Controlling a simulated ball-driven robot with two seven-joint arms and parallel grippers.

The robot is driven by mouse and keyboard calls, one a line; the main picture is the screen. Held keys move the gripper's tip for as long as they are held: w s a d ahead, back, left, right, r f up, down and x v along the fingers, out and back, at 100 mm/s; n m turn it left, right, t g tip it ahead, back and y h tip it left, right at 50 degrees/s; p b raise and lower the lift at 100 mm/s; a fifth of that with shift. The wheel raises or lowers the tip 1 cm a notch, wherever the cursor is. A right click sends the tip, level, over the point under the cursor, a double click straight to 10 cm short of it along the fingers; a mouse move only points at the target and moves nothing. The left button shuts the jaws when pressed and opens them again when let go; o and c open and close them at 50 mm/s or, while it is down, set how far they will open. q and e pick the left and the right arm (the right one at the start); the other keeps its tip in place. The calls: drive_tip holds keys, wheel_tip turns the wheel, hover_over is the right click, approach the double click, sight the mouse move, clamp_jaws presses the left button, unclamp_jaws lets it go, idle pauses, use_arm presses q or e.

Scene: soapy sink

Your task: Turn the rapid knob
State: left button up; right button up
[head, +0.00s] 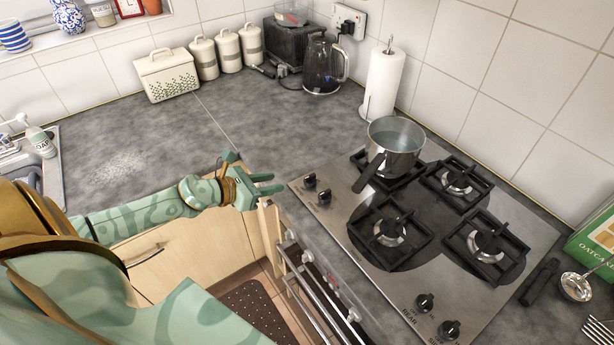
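The steel gas hob (345,222) is set in the grey worktop at the right. Two black knobs, the farther one (310,180) and the nearer one (324,197), sit at its left end. Two more black knobs, one (424,302) and another (449,329), sit at its near right end. The labels are too small to tell which is the rapid knob. My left gripper (276,183) is at the worktop's front edge, just left of the two left-end knobs and apart from them. Its fingers are parted, with nothing between them. My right gripper is not in view.
A steel saucepan (397,147) with clear liquid stands on the back left burner, its dark handle pointing forward. A kettle (322,66) and paper towel roll (383,82) stand behind. The oven's front rail (310,300) is below the gripper. The worktop left of the hob is clear.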

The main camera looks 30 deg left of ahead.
sight(310, 176)
use_arm(q)
drive_tip(key=b+x, duration=0.1)
drive_tip(key=x, duration=1.1)
drive_tip(key=shift+a, duration=0.1)
clamp_jaws()
